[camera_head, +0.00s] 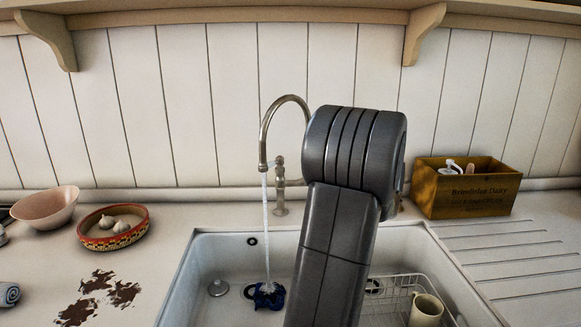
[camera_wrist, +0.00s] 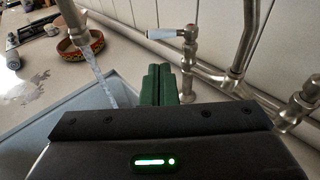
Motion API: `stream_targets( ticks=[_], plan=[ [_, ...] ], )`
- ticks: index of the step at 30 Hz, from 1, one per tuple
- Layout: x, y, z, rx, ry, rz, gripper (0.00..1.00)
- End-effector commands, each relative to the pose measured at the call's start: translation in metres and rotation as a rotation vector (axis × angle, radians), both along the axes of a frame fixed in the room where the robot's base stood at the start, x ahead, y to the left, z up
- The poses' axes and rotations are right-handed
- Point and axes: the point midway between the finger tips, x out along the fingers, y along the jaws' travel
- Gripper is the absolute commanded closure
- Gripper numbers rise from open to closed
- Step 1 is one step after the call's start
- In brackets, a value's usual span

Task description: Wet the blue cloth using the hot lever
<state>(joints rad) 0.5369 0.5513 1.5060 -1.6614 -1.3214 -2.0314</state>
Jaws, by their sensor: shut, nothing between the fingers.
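A crumpled dark blue cloth (camera_head: 270,297) lies on the floor of the white sink (camera_head: 222,262). A stream of water (camera_head: 266,225) falls from the curved metal spout (camera_head: 263,150) onto it. The stream also shows in the wrist view (camera_wrist: 98,72). My gripper (camera_wrist: 166,72) has green fingers, shut and empty. In the wrist view a tap post (camera_wrist: 188,62) with a pale lever (camera_wrist: 163,34) stands just beyond the fingertips; I cannot tell whether they touch. The cloth is out of the wrist view. In the head view my arm hides the gripper and part of the tap.
A bowl of garlic (camera_head: 112,238), a pink bowl (camera_head: 46,210) and dark stains (camera_head: 100,291) are on the left counter. A wooden crate (camera_head: 466,196) stands right of the sink. A wire rack (camera_head: 388,300) with a cream mug (camera_head: 426,310) is in the sink's right side.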

Motion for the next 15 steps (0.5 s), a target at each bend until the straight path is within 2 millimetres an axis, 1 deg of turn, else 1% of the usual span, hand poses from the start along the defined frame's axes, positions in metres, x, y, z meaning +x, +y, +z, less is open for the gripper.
stream_targets(
  ticks=[5,9,15],
  plan=[
    [0.019,0.023,-0.005,0.001,0.004,0.004,1.00],
    [0.039,0.046,-0.011,0.001,0.004,0.004,1.00],
    [0.065,0.075,-0.018,0.001,0.005,0.001,1.00]
  ],
)
